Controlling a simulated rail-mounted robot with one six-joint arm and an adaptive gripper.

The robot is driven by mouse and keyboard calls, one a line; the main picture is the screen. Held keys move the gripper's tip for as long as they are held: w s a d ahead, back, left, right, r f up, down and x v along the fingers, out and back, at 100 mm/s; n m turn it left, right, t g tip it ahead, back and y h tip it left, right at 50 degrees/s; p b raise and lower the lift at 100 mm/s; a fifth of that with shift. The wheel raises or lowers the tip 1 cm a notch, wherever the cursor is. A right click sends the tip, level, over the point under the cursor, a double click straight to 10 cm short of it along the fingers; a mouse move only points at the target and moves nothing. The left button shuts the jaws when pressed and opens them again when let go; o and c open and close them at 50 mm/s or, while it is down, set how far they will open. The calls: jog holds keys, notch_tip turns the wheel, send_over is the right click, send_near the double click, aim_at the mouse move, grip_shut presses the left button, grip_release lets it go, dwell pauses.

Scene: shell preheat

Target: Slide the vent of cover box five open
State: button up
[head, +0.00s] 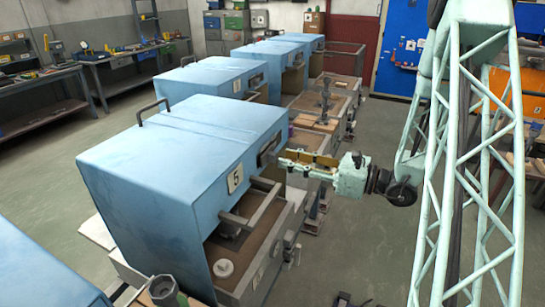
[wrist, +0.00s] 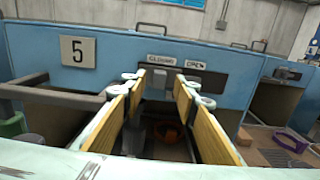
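A small grey tab (wrist: 159,82) shows in the vent, below the left label. My gripper (wrist: 160,82) is open, its two yellow-padded fingers pointing at the vent with the tab between their tips in the picture. I cannot tell whether they touch it. In the head view my gripper (head: 284,158) is close to the vent.
A grey bar (wrist: 50,92) sticks out at the box's front, left of my gripper. Below is an open tray (head: 245,255) with parts in it. More blue boxes (head: 210,78) stand behind. The floor at the front right (head: 350,250) is mostly clear.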

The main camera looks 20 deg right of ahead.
aim_at(276, 156)
jog(key=shift+b+x, duration=0.3)
jog(key=shift+x, duration=2.85)
jog(key=shift+c, duration=0.6)
grip_shut()
